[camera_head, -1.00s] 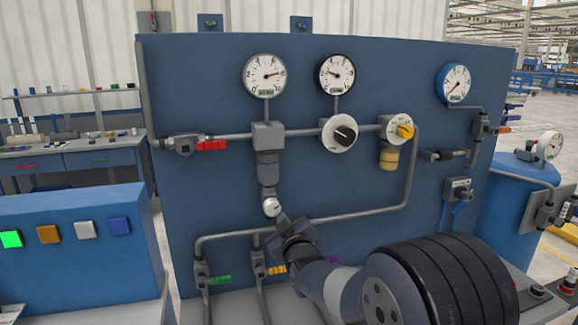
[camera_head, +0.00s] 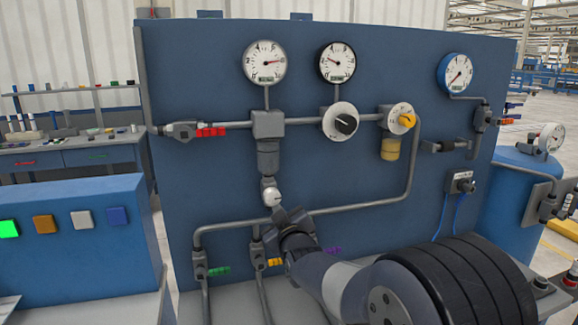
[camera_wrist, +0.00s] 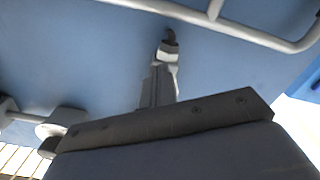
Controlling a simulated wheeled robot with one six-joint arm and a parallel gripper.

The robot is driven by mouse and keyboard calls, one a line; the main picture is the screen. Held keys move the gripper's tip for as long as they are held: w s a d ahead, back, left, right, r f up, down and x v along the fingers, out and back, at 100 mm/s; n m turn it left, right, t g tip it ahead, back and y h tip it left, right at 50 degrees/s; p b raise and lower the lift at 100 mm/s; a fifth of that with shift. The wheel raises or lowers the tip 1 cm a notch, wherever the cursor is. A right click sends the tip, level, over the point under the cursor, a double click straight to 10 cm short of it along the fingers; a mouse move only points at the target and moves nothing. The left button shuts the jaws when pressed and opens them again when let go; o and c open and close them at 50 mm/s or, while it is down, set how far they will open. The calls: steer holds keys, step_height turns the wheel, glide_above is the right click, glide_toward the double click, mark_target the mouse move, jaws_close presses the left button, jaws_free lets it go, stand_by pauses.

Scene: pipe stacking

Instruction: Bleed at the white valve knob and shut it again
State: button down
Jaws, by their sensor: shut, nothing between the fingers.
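The small white valve knob (camera_head: 272,197) sits at the lower end of the grey vertical fitting (camera_head: 268,155) on the blue panel, left of centre in the head view. My gripper (camera_head: 281,213) is just below and right of the knob, very close to it. I cannot tell whether they touch. In the wrist view my gripper (camera_wrist: 167,55) points at the blue panel, its fingers shut with nothing between them.
A grey pipe (camera_head: 360,207) runs across the panel close behind my gripper. Two round gauges (camera_head: 264,62) (camera_head: 338,62), a black-knobbed dial (camera_head: 340,121) and a yellow knob (camera_head: 407,120) are higher up. Valves with green (camera_head: 219,271) and yellow (camera_head: 275,262) tags stand below.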

steer(key=shift+r, duration=0.1)
steer(key=shift+d+f+b, duration=0.1)
steer(key=shift+f+b, duration=0.3)
steer(key=shift+b, duration=0.25)
steer(key=shift+b+v, duration=1.6)
steer(key=shift+v, duration=1.35)
steer(key=shift+d, duration=0.15)
